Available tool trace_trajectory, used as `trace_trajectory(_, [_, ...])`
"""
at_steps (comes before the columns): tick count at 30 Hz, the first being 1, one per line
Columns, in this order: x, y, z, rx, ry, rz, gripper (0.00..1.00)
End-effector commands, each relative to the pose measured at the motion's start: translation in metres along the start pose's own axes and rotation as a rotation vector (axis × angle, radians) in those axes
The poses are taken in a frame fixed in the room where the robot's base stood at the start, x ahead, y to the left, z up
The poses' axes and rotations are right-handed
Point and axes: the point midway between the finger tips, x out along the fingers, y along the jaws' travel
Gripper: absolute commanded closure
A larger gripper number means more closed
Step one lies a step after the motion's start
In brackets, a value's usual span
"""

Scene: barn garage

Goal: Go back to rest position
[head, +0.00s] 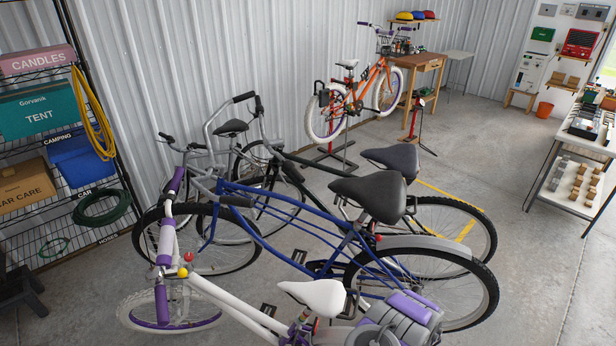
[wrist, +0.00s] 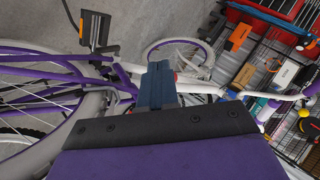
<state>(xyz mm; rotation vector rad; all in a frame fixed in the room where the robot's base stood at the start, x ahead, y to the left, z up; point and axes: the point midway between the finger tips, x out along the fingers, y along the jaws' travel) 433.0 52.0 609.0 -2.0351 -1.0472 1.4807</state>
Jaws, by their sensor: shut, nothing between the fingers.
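My gripper (wrist: 158,72) points out from the bottom of the wrist view, its blue-grey fingers together and nothing between them. The purple and grey part at the bottom of the head view (head: 405,312) appears to be the end of my arm. A white and purple bicycle (head: 228,300) stands close by it, with its white saddle just left of it. In the wrist view the bicycle's white frame (wrist: 200,87) and pedal lie behind and around the fingers. I cannot tell whether the gripper touches the bicycle.
A blue bicycle (head: 270,205) and darker bicycles stand just beyond. An orange bicycle (head: 350,97) is on a stand farther back. A wire shelf (head: 60,215) with boxes is at left. A workbench (head: 552,165) stands at right. The concrete floor (head: 530,275) is clear at lower right.

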Motion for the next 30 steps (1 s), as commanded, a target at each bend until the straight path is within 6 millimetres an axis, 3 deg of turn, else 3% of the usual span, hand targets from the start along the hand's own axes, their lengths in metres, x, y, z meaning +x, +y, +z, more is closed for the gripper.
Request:
trace_trajectory(5, [0.004,-0.029,-0.024,0.002,0.006,-0.056,1.0])
trace_trajectory(11, [0.003,-0.114,-0.081,0.0,-0.011,-0.203,1.0])
trace_trajectory(16, [-0.013,-0.189,-0.116,-0.012,-0.062,-0.308,1.0])
trace_trajectory(24, [-0.056,-0.294,-0.139,-0.044,-0.193,-0.395,1.0])
trace_trajectory(30, [-0.095,-0.355,-0.134,-0.07,-0.311,-0.389,1.0])
